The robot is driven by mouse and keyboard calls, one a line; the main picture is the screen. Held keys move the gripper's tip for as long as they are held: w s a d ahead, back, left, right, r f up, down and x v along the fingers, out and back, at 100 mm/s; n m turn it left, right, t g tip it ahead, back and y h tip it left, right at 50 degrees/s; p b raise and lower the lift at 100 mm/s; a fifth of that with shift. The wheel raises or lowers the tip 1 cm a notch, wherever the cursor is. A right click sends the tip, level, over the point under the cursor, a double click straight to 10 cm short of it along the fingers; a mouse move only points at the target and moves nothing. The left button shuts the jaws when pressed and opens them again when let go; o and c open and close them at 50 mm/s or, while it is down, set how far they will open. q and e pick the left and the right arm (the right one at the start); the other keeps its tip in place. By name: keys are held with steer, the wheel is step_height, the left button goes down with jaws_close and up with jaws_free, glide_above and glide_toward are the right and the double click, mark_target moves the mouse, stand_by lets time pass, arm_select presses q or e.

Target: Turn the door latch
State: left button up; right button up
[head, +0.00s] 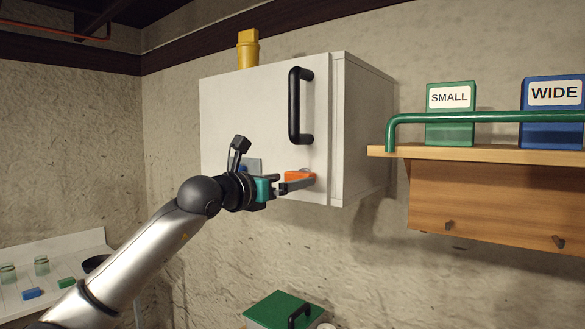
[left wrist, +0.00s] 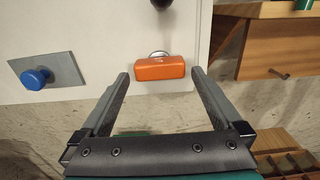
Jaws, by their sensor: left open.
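The door latch is a short orange bar (head: 300,176) low on the front of the white wall cabinet (head: 240,115). In the left wrist view the orange latch (left wrist: 160,68) lies level, with a round silver mount (left wrist: 159,54) behind it. My left gripper (head: 294,187) is open at the latch in the head view. In the left wrist view its two fingers (left wrist: 160,75) stand on either side of the latch's ends, with a small gap at each side. I cannot tell whether either finger touches it. My right gripper is not in view.
A black door handle (head: 295,105) stands out above the latch. A blue knob (left wrist: 36,78) on a grey plate is to the left. A wooden shelf (head: 480,153) with a green rail (head: 480,117) and boxes is at the right. A green-lidded box (head: 275,309) is below.

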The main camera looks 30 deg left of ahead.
arm_select(q)
steer(key=shift+w+p, duration=0.35)
steer(key=shift+w, duration=0.7)
steer(key=shift+c, duration=0.2)
steer(key=c, duration=1)
